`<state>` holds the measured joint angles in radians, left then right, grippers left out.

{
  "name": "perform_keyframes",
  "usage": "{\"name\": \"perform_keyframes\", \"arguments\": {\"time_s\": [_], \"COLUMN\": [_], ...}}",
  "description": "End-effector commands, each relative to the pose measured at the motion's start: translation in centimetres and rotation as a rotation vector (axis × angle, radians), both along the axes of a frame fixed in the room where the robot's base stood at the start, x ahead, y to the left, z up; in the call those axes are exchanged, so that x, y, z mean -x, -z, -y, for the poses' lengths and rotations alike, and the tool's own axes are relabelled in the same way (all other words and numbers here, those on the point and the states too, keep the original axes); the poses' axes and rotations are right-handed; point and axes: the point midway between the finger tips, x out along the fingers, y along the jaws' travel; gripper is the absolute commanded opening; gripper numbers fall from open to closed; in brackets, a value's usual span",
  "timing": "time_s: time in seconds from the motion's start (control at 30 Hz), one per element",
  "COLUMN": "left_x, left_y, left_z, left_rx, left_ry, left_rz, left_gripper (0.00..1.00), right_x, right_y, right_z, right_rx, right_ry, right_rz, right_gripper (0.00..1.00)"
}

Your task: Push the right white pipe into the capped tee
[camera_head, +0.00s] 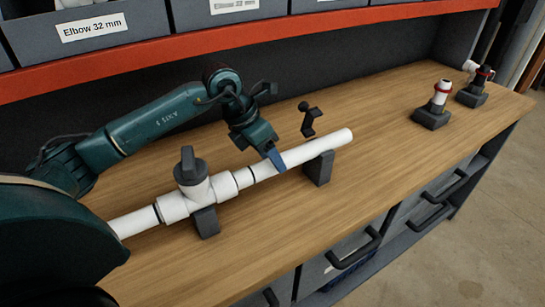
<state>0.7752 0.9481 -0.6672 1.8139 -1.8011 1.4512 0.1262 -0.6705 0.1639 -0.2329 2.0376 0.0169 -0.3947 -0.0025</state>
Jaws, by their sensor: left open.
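The capped tee (199,193) is white with a dark grey cap on top and sits in a dark cradle on the bench. The right white pipe (325,143) lies in line with the tee's right mouth, with its far end resting on a dark block. How deep the pipe sits cannot be told. My left gripper (275,158) is open, its blue fingertip at the near side of the pipe, right of the band. My right gripper is not in view.
A left white pipe (130,223) runs into the tee's left side. A small black bracket-like piece (309,121) stands behind the pipe. Red-collared fittings in dark bases (433,117) stand at the far right. The orange shelf edge (250,43) crosses above. The front bench top is clear.

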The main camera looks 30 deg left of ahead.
Motion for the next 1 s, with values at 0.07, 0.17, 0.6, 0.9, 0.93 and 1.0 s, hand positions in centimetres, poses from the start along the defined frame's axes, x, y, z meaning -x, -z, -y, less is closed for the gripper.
{"name": "perform_keyframes", "arguments": {"time_s": [0.07, 0.17, 0.6, 0.9, 0.93, 1.0], "left_x": [-0.2, -0.4, -0.5, -0.5, -0.5, -0.5], "left_y": [0.8, 1.5, 1.9, 1.8, 1.8, 1.8], "left_z": [0.4, 0.6, 0.7, 0.7, 0.7, 0.7], "left_rx": [0.001, 0.001, 0.000, 0.000, 0.000, 0.000], "left_ry": [0.000, 0.000, 0.000, 0.000, 0.000, 0.000], "left_rz": [-0.002, 0.000, 0.001, 0.001, 0.001, 0.001], "left_gripper": [0.58, 0.58, 0.50, 0.26, 0.23, 0.17], "right_x": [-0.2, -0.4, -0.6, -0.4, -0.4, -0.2], "right_y": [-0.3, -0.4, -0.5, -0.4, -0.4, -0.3], "right_z": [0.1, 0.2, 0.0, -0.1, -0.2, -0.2], "right_rx": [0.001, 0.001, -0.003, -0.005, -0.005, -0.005], "right_ry": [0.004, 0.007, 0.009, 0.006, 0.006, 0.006], "right_rz": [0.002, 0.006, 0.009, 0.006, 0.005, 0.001], "right_gripper": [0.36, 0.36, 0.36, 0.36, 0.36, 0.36]}}
